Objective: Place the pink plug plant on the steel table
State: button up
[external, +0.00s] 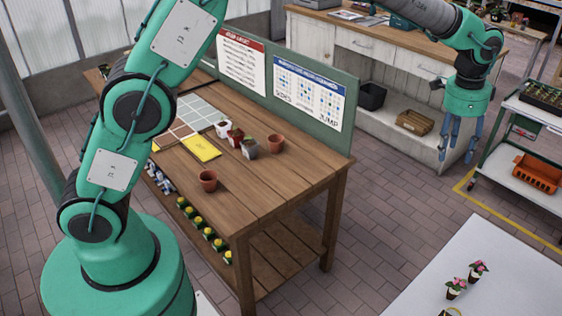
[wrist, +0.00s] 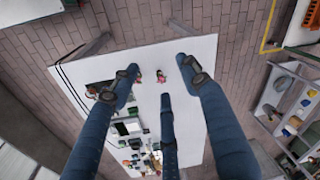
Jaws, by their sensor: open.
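Two small pink-flowered plants in dark pots stand upright on a pale table (external: 480,235) at the lower right of the external view: one plant (external: 478,270) nearer the edge, the other (external: 455,287) beside it. I cannot tell which is the plug plant, or whether this pale top is steel. In the wrist view the pale table (wrist: 195,135) lies below, with a pink plant (wrist: 162,76) between my fingers and another (wrist: 138,78) partly hidden by the left finger. My gripper (external: 459,150) is open, empty and well above the floor, apart from both plants.
Several items (wrist: 128,127) crowd the pale table's left part. A shelf cart with an orange crate (external: 536,174) stands at the right. Brick floor (external: 380,210) is clear between bench and pale table.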

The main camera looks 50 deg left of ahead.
jog(key=s+a+r+n+t, duration=0.1)
jog(key=s+a+r+n, duration=0.2)
jog(key=s+a+r, duration=0.75)
jog(key=s+a+r+n+t, duration=0.1)
jog(key=s+a+r+n, duration=0.1)
jog(key=s+a+r, duration=0.9)
jog(key=s+a+f+n+t, duration=0.1)
jog(key=s+a+f+n, duration=0.2)
jog(key=s+a, duration=0.5)
jog(key=s+a+f+n+t, duration=0.1)
jog(key=s+a+f+n, duration=0.2)
jog(key=s+a, duration=0.6)
jog(key=s+f, duration=0.1)
jog(key=s, duration=0.6)
jog(key=shift+a+f+y, duration=0.15)
jog(key=shift+f+y, duration=0.15)
jog(key=shift+f, duration=0.1)
notch_tip(320, 180, down, 3)
jog(key=b, duration=0.3)
jog(key=shift+f, duration=0.1)
